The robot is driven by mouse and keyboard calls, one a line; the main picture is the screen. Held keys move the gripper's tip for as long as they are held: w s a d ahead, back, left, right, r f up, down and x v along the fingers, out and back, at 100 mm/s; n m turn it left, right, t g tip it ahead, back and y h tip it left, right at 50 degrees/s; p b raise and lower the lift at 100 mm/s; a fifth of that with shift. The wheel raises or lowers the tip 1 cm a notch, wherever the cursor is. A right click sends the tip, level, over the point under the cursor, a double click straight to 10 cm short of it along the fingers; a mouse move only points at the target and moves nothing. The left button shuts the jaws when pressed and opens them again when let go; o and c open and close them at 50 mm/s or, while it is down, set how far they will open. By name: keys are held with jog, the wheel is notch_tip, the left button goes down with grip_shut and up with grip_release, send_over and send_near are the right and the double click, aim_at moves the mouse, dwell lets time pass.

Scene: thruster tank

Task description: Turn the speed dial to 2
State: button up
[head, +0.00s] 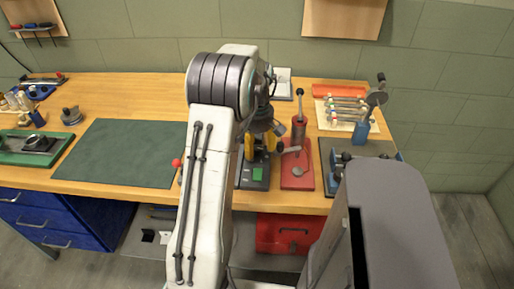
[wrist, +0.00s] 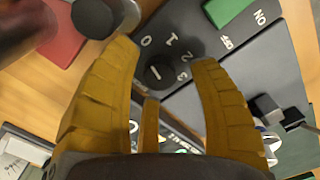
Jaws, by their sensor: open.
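The speed dial (wrist: 160,73) is a round black knob with a white line, on a dark panel with the numbers 0, 1, 2 and 3 around it. The line appears to point toward the 0, away from the 2. My gripper (wrist: 164,58) is open, its yellow fingers on either side of the dial; I cannot tell whether they touch it. In the head view my gripper (head: 258,148) is over the dark control box (head: 252,184), and the arm hides part of it. The dial cannot be made out there.
A green switch (wrist: 228,9) with ON and OFF labels is beside the dial, also in the head view (head: 258,173). A red-based lever press (head: 297,180) stands close on the right. A green mat (head: 125,153) lies left on the wooden bench.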

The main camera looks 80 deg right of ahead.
jog(key=shift+f, duration=0.35)
jog(key=shift+c, duration=0.6)
grip_shut()
